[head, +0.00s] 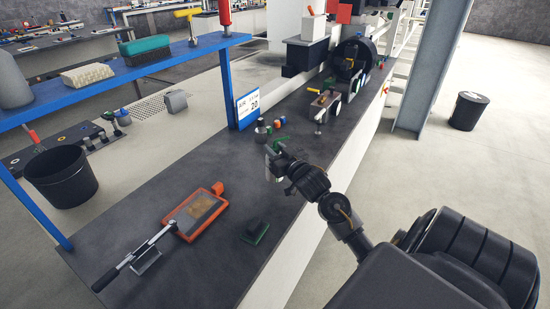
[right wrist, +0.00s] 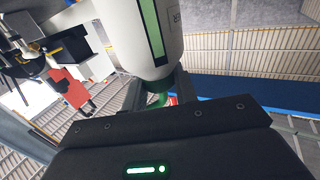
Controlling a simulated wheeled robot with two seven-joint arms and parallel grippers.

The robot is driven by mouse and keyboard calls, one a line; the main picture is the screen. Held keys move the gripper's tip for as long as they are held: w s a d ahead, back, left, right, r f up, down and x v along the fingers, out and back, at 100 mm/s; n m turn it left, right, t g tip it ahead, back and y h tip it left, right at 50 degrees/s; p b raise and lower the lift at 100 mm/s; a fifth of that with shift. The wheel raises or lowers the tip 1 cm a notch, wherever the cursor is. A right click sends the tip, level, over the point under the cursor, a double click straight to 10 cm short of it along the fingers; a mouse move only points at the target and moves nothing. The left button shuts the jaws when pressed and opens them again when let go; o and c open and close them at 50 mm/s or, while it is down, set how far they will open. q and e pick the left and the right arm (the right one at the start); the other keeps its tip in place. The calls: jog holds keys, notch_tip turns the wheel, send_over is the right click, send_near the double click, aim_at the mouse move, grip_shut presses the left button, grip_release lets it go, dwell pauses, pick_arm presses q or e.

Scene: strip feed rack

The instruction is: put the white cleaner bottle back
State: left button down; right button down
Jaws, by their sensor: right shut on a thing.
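The white cleaner bottle (right wrist: 140,38) with a green label stripe and a green neck (right wrist: 160,98) fills the upper middle of the right wrist view, close in front of my right gripper. In the head view my right gripper (head: 272,165) is over the dark bench, with a green part (head: 279,145) at its fingers. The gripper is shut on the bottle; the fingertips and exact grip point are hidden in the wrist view. The bottle's body is mostly hidden in the head view. My left gripper is not in view.
A blue-framed shelf (head: 150,72) at left carries a green brush (head: 145,50), a pale block (head: 87,76) and a grey bottle (head: 12,82). On the bench (head: 180,170) lie an orange-framed tray (head: 197,214) and a black-handled tool (head: 140,257). Several small parts stand beyond my gripper.

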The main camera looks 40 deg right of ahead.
jog(key=shift+w+d+f, duration=0.15)
jog(key=shift+w+f, duration=0.05)
jog(key=shift+f, duration=0.05)
notch_tip(320, 180, down, 2)
jog(key=shift+f, duration=0.6)
jog(key=c, duration=1.1)
grip_release()
jog(key=shift+s, duration=0.1)
jog(key=s+a, duration=0.2)
jog(key=s, duration=0.9)
jog(key=shift+s+a+b, duration=0.2)
jog(key=shift+s+b, duration=0.1)
jog(key=shift+b, duration=0.15)
